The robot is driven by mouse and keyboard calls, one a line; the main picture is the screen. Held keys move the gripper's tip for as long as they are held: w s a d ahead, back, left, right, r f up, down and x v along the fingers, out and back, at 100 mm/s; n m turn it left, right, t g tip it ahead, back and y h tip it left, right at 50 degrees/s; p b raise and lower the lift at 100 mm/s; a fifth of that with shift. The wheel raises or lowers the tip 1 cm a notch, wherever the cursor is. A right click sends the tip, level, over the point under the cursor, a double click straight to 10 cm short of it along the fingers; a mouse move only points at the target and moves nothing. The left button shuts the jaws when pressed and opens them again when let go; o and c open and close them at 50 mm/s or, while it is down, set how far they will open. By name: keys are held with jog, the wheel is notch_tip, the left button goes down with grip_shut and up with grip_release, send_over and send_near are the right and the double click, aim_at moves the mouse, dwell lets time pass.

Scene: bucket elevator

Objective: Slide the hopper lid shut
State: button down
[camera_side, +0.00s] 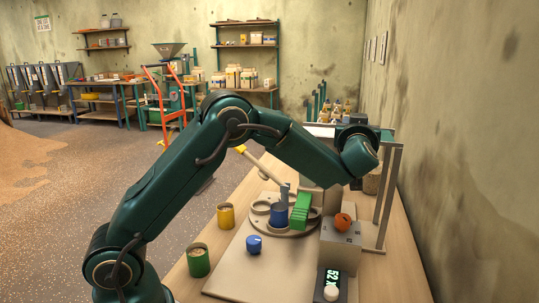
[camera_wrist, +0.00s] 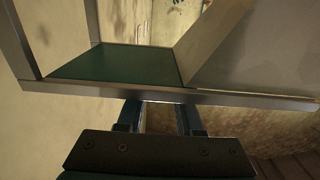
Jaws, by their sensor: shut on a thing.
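The hopper stands at the back right of the side view in a grey metal frame (camera_side: 391,195), largely behind my arm. In the wrist view a dark green plate, seemingly the hopper lid (camera_wrist: 118,66), lies behind a grey metal front rail (camera_wrist: 230,98). It covers the left part of the opening, and a pale slanted wall (camera_wrist: 212,42) shows to its right. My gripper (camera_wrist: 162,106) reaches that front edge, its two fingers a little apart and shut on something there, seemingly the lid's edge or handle. The fingertips and the held part are hidden under the rail.
The wall is close right.

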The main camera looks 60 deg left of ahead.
jog(key=shift+d, duration=0.1)
dwell(0.6)
jog(key=s+a, duration=0.7)
jog(key=shift+s+a, duration=0.2)
jog(key=shift+a, duration=0.15)
jog(key=c, duration=0.6)
grip_release()
jog(key=shift+o, duration=0.2)
jog(key=shift+d, duration=0.1)
jog(key=shift+v, duration=2.55)
